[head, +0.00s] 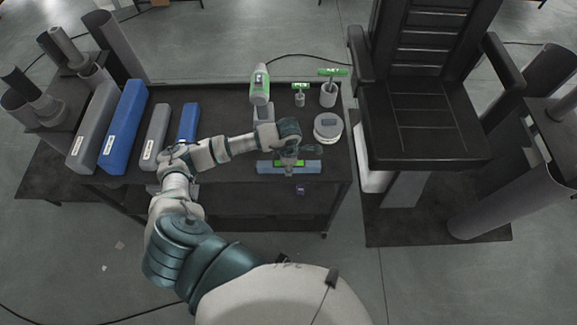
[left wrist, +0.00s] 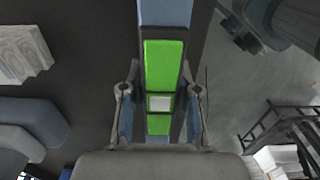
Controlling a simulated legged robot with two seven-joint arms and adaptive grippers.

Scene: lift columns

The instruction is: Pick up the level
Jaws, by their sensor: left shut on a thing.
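The level is a long blue-grey bar with bright green panels (head: 268,167), at the front right edge of the dark table in the head view. In the left wrist view the level (left wrist: 163,62) runs lengthwise up the picture between the fingers, with a pale window between its green parts. My left gripper (head: 289,160) is over the middle of the level and shut on it, hiding part of it; its fingers also show in the left wrist view (left wrist: 160,103). I cannot tell whether the level touches the table. My right gripper is in neither view.
The dark table (head: 225,165) holds blue and grey long cases (head: 124,127) at left, a green-and-white drill-like tool (head: 260,85) at the back and a round white container (head: 328,127) at right. A black chair-like structure (head: 425,120) stands right of the table.

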